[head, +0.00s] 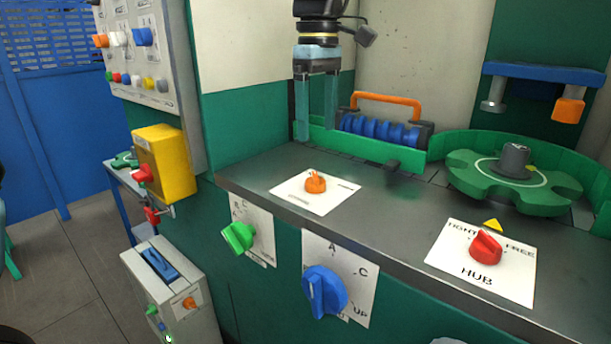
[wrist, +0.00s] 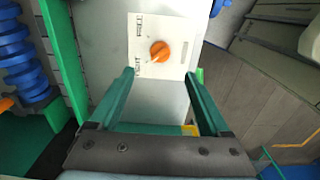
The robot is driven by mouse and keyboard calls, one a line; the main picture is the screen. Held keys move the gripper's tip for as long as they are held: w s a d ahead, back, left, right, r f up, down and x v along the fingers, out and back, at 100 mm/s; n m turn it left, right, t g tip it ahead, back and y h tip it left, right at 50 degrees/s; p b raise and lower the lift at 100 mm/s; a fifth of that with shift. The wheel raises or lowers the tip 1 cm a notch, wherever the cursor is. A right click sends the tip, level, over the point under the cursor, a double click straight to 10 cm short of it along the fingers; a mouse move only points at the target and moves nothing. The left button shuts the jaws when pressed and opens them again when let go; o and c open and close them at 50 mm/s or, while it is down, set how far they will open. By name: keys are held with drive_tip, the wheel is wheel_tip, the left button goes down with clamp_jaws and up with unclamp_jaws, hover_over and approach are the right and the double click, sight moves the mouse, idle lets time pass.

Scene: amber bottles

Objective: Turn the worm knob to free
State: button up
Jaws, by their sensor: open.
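The orange knob (head: 315,184) stands on a white card (head: 296,200) on the dark bench top, near the blue worm. In the wrist view the knob (wrist: 160,51) has a white pointer mark, seemingly toward the card's "TIGHT" end; "FREE" is at the other end. My gripper (head: 316,135) points down above the bench, higher than the knob and behind it in the head view. Its green fingers are apart and empty. In the wrist view the knob shows beyond and between the fingertips (wrist: 159,76), not touching them.
The blue worm (head: 380,130) with an orange handle (head: 388,101) lies behind the knob. A red HUB knob (head: 486,247) and green wheel (head: 512,172) are at right. Green (head: 239,237) and blue (head: 323,291) knobs are on the bench front. Bench top around the orange knob is clear.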

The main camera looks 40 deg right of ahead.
sight(315, 175)
wheel_tip(315, 175, down, 10)
drive_tip(key=shift+f+p, duration=0.25)
drive_tip(key=shift+p, duration=0.4)
drive_tip(key=shift+c, duration=0.4)
clamp_jaws()
